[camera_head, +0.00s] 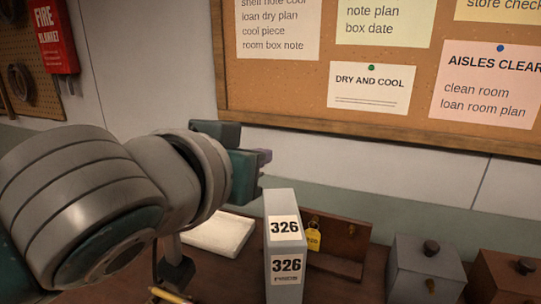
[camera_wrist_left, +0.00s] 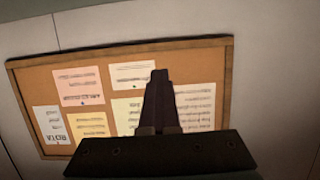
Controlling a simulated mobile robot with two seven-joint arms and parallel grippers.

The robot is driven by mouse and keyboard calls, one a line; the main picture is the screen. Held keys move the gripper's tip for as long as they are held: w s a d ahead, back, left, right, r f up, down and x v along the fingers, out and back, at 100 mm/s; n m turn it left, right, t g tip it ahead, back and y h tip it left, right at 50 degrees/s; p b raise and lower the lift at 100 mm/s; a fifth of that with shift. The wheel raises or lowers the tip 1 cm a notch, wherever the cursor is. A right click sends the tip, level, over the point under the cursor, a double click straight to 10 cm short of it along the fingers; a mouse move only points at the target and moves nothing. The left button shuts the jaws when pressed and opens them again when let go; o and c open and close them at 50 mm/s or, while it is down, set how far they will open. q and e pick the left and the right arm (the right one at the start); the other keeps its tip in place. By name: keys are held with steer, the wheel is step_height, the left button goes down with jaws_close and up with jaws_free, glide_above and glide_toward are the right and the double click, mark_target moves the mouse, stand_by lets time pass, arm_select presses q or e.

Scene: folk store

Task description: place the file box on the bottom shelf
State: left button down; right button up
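A narrow grey file box (camera_head: 285,240) with "326" labels stands upright on the brown surface, low in the middle of the head view. My left gripper (camera_head: 264,157) is above and just left of the box's top, apart from it and pointing toward the wall. In the left wrist view, its fingers (camera_wrist_left: 160,100) are together with nothing seen between them. The file box does not show in that view. My right gripper is not in view. I see no bottom shelf.
A brown wooden piece (camera_head: 345,240) with a yellow tag stands behind the box. A grey lidded box (camera_head: 425,268) and a brown one (camera_head: 508,278) are to the right. A white pad (camera_head: 218,233) lies at left. The corkboard (camera_head: 300,90) is on the wall behind.

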arm_select(q)
steer(key=c, duration=1.6)
jaws_free()
steer(key=shift+r, duration=0.3)
steer(key=shift+c, duration=1.6)
jaws_free()
steer(key=shift+s+r, duration=0.1)
